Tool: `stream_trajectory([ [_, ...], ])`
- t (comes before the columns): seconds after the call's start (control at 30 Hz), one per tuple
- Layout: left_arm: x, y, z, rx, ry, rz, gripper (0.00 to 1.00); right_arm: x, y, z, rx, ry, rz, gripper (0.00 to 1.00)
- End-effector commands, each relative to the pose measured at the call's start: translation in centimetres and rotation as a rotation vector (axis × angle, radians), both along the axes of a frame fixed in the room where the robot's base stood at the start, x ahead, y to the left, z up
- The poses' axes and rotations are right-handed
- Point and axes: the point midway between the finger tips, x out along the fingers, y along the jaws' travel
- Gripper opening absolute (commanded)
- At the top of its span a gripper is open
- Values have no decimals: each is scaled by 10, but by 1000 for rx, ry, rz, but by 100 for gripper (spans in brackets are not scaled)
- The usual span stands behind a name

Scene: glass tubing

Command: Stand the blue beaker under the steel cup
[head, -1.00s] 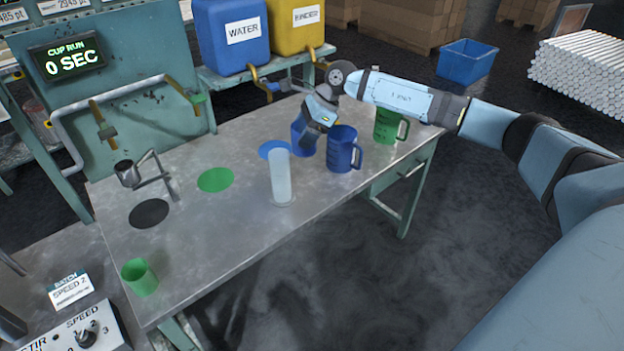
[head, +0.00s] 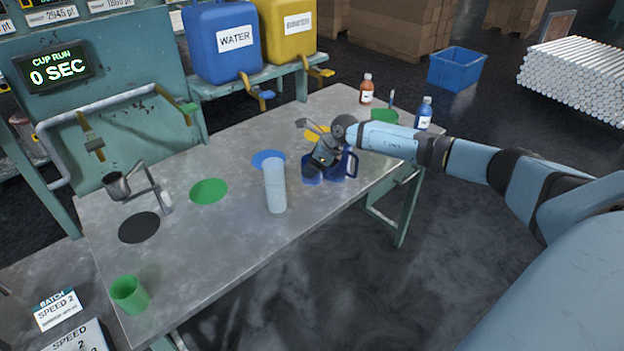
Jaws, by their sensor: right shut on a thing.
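The steel cup (head: 117,186) hangs on a bracket at the left of the table, above and behind a black disc (head: 139,228). The small blue beaker (head: 311,180) is at the right middle of the table, partly hidden by my right gripper (head: 318,168). That gripper points down and is shut on the beaker. The beaker is close beside a blue jug with a handle (head: 353,164); I cannot tell whether they touch or whether the beaker is lifted. My left gripper is not in view.
A tall pale cylinder (head: 275,188) stands left of the beaker. A green beaker (head: 130,294) stands at the front left. Green (head: 208,191) and blue (head: 264,157) discs mark the table. Water (head: 222,40) and yellow (head: 287,28) tanks stand behind.

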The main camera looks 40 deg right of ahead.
Motion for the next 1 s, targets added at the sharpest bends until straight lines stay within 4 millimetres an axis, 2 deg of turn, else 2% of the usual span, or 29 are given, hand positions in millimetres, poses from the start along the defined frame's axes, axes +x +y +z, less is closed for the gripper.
stream_trajectory([
  [0.27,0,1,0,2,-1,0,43,0,0,-24,1,2,0,38],
  [0.5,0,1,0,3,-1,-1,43,0,0,-57,1,2,0,38],
  [0.87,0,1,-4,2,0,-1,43,0,0,-62,0,0,1,38],
  [0.9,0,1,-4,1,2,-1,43,0,0,-62,0,0,1,63],
  [1.0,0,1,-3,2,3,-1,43,0,0,-61,0,0,1,86],
])
